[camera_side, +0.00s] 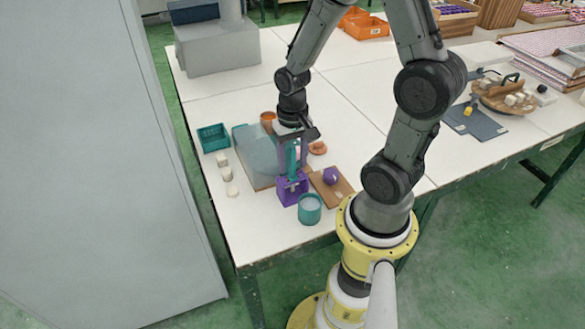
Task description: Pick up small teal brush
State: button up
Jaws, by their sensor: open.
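The small teal brush (293,158) stands upright in a purple holder (291,190) near the front of the white table. My gripper (294,150) points down over the holder, its fingers around or right beside the brush's upper part. The jaws are open. At this size I cannot tell whether a finger touches the brush. The brush's lower end is hidden inside the holder.
A teal cup (310,209) stands just in front of the holder. A wooden board (341,189) with a purple ball (330,176) lies to the right. A grey-green tray (254,152), a teal basket (213,138) and pale blocks (226,174) are to the left.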

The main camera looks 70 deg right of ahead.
jog(key=shift+f, duration=0.7)
grip_shut()
